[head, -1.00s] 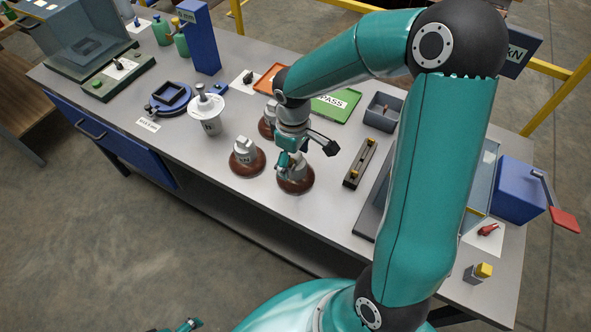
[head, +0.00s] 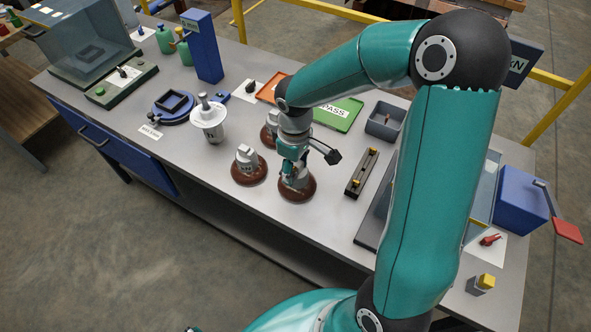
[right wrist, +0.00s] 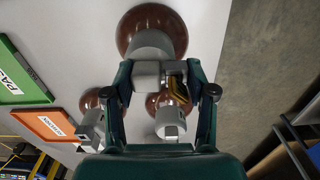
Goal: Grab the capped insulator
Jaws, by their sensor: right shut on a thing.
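Three brown disc insulators with grey metal caps stand on the bench. The front right one (head: 297,190) is under my right gripper (head: 294,168), which is shut on its grey cap. In the right wrist view, that insulator's brown disc (right wrist: 152,22) shows beyond my right gripper (right wrist: 160,76). The disc appears to rest on the bench. A second insulator (head: 248,170) stands free at the left, with lettering on its cap. A third insulator (head: 269,135) stands behind, partly hidden by my arm. My left gripper is out of view.
A white flanged part (head: 208,120) stands left of the insulators. A green PASS tray (head: 338,113) and an orange tray (head: 270,90) lie behind. A grey bin (head: 384,120) and a dark slotted block (head: 362,172) are at the right. The bench front is clear.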

